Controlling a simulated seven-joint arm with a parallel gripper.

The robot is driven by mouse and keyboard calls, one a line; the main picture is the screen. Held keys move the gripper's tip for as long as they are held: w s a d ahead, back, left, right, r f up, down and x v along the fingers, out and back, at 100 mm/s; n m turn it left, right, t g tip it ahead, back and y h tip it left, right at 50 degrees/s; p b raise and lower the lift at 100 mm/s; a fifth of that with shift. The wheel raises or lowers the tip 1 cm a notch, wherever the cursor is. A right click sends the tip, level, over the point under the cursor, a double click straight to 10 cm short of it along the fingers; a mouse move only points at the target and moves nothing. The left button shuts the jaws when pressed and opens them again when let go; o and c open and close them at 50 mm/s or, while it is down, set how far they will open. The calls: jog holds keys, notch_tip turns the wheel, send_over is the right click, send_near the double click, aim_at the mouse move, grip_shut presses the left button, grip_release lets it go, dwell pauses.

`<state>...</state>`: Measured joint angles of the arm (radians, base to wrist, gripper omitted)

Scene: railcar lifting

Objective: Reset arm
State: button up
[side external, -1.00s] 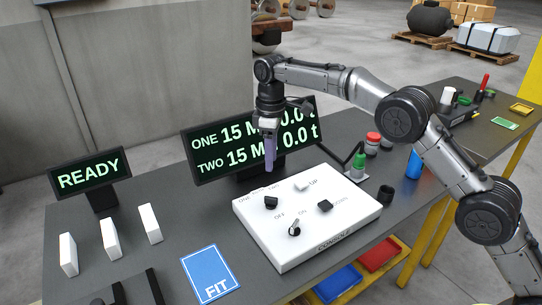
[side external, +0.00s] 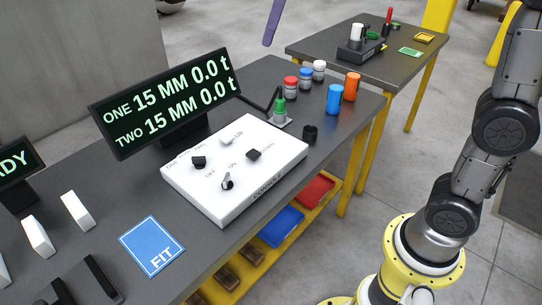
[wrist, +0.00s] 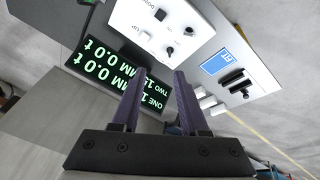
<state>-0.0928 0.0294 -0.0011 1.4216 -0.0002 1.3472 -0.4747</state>
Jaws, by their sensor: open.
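My gripper (wrist: 160,76) is open and empty, with two purple fingers apart in the wrist view. It is raised well above the table; only a purple finger (side external: 273,22) shows at the top edge of the side external view, and the rest is out of frame. The white console (side external: 218,198) lies on the dark table with its knobs and switches, and nothing touches it. It also shows in the wrist view (wrist: 128,20). The display (side external: 165,92) behind the console reads ONE 15 MM 0.0 t and TWO 15 MM 0.0 t.
Small jars (side external: 305,78), a blue cylinder (side external: 334,99) and an orange cylinder (side external: 351,87) stand at the right. A second table (side external: 320,43) lies behind. Space above the console is clear.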

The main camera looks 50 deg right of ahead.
jog(key=s+d+m+t, duration=0.1)
jog(key=s+d+m, duration=0.1)
jog(key=s, duration=0.9)
jog(key=s+d+f+m, duration=0.1)
jog(key=s+f+m, duration=0.3)
jog(key=s+f, duration=0.8)
notch_tip(320, 180, down, 3)
jog(key=shift+s+d+f+m+t, duration=0.15)
jog(key=shift+d+m+t, duration=0.15)
jog(key=shift+d, duration=0.05)
